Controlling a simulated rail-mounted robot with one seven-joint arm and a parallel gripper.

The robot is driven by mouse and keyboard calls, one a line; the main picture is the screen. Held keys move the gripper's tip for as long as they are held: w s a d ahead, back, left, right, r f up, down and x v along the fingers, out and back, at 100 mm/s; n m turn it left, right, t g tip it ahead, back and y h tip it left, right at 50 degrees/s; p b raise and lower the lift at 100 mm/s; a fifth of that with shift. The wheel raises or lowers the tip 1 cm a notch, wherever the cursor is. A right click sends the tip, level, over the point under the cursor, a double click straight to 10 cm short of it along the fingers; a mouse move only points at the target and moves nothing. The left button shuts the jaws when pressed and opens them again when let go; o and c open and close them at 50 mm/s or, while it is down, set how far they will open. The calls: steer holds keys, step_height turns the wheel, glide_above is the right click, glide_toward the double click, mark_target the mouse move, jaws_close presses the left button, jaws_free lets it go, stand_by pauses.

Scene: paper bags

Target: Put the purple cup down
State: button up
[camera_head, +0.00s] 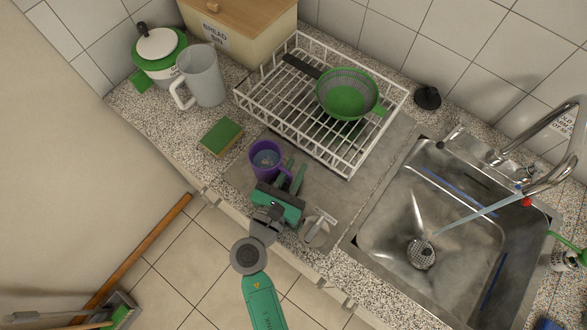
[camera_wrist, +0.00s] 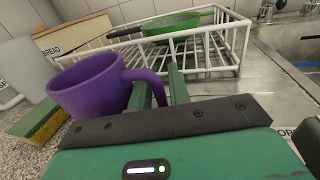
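The purple cup (camera_head: 264,157) is upright over the left end of the grey drainboard, in front of the dish rack. Its handle points towards my gripper (camera_head: 292,177). In the wrist view the cup (camera_wrist: 92,86) stands left of my gripper (camera_wrist: 159,90). My green fingers are close together, one inside the handle loop and one outside it. The gripper looks shut on the handle. The cup's base is partly hidden, so I cannot tell whether it touches the surface.
The white dish rack (camera_head: 356,158) holds a green colander (camera_head: 347,93) behind the cup. A green and yellow sponge (camera_head: 221,137) lies to the left, with a grey jug (camera_head: 203,76) behind it. The metal sink (camera_head: 400,205) is to the right.

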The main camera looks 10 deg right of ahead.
steer(key=shift+o, duration=0.9)
steer(key=shift+r, duration=0.2)
steer(key=p+v, duration=0.1)
steer(key=v, duration=1.1)
steer(key=shift+p, duration=0.35)
